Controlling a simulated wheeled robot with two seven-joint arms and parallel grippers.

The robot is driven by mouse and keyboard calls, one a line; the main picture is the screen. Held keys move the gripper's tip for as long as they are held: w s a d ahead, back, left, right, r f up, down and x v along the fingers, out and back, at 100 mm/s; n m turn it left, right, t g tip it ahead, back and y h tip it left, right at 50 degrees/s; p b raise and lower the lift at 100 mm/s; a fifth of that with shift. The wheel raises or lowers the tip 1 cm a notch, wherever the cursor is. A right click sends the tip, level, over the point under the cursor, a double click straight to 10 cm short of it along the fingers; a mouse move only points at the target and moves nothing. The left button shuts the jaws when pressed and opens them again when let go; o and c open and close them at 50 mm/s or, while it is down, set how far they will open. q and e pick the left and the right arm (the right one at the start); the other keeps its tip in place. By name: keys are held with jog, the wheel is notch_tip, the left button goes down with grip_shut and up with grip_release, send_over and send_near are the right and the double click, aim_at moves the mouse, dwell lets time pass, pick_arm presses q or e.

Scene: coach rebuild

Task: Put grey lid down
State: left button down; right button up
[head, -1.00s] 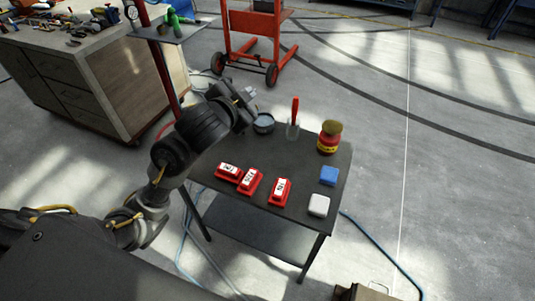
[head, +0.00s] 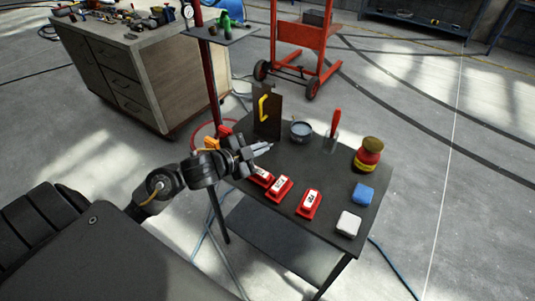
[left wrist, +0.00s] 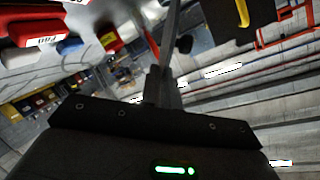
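A round tin with a grey top (head: 301,131) stands at the back of the dark table; I cannot tell whether that top is a lid or its contents. What looks like the same tin shows dark and small in the left wrist view (left wrist: 185,44). My right gripper is out of view.
Three red labelled blocks, one (head: 309,203) rightmost, lie in front. A dark upright panel with a yellow handle (head: 264,108) stands behind my left gripper. A red-handled tool (head: 335,125), a red jar (head: 369,155), a blue block (head: 363,193) and a white block (head: 348,224) stand rightward.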

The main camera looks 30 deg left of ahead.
pick_arm(q)
jog(key=w+a+f, duration=0.1)
jog(key=w+f, duration=0.1)
jog(key=f, duration=0.1)
jog(key=w+a+f, duration=0.2)
jog(key=w+f, duration=0.1)
jog(key=f, duration=0.1)
jog(key=w+a+f+p, duration=0.1)
jog(key=w+f, duration=0.1)
jog(key=f, duration=0.1)
jog(key=shift+w+a+f, duration=0.15)
jog(key=shift+a+f, duration=0.15)
jog(key=shift+a, duration=0.1)
jog(key=shift+f, duration=0.15)
jog(key=c, duration=2.1)
grip_release()
jog(key=shift+f, duration=0.35)
jog(key=o, duration=0.5)
jog(key=shift+c, duration=0.2)
jog(key=shift+r, duration=0.1)
